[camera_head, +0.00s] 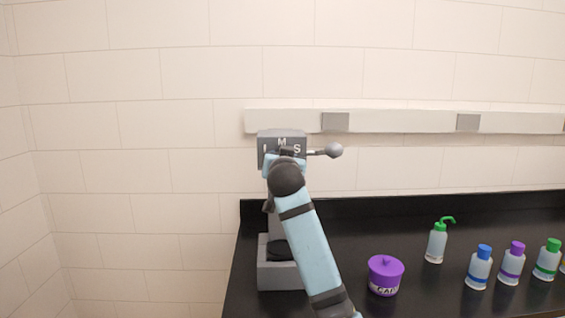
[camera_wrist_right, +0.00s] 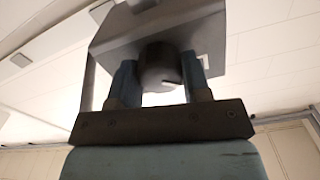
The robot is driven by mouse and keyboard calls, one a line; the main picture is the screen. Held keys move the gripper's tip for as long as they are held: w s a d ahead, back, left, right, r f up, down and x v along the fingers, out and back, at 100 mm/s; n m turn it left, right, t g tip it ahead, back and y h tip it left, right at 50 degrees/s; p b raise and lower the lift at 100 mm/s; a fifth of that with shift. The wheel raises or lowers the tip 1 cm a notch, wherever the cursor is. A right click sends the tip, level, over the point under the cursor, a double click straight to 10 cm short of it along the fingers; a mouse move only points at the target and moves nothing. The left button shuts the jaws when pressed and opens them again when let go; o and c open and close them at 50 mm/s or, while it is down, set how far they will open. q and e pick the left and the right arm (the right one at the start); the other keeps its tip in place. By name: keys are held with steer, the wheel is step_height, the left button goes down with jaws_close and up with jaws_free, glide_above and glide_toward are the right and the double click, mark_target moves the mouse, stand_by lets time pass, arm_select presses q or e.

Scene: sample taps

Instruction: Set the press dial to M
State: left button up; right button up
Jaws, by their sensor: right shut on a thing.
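The grey press (camera_head: 268,275) stands at the left end of the black bench. Its head (camera_head: 264,139) bears the letters L, M and S, with M at the top in the middle. A lever with a round grey knob (camera_head: 335,150) sticks out to the right of the head. My right arm reaches up in front of the press and hides most of the dial. In the right wrist view the right gripper (camera_wrist_right: 160,92) is shut on the dark round dial (camera_wrist_right: 160,66), which has a small white mark toward its lower right. My left gripper is not in view.
A purple lidded pot (camera_head: 385,275) stands on the bench right of my arm. A green-topped wash bottle (camera_head: 437,243) and several capped bottles (camera_head: 479,268) stand farther right. A pale rail (camera_head: 400,121) runs along the wall. The bench (camera_head: 340,230) is clear behind the pot.

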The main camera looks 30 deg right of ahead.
steer(key=m, duration=0.4)
steer(key=shift+a+m, duration=0.1)
steer(key=shift+m, duration=0.2)
steer(key=m, duration=0.3)
steer(key=shift+m+p, duration=0.3)
steer(key=shift+p, duration=0.05)
steer(key=shift+m, duration=0.7)
steer(key=o, duration=0.9)
